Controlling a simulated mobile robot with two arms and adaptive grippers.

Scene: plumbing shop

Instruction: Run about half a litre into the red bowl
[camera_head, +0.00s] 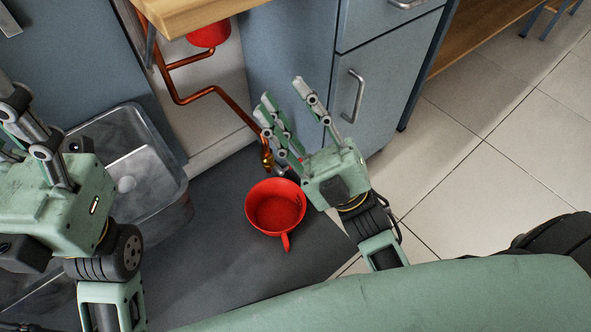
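The red bowl (268,211), with a handle toward the front, stands upright on the dark grey surface. Its inside looks plain red; I cannot make out any water. A copper pipe (222,97) comes down to a brass tap (267,160) just above the bowl's far rim; no stream shows. My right gripper (282,91) is right of the tap, its fingers spread apart and pointing up and away, with nothing between them. Its fingers partly cover the area beside the tap, so contact there is unclear. My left gripper (12,112) is at the left edge, its fingertips partly cut off.
A metal basin (160,190) lies left of the bowl, partly behind my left arm. A red round object (209,34) sits under a wooden top (190,12). Grey-blue drawers (385,95) stand behind my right gripper. Tiled floor (490,170) is open at right.

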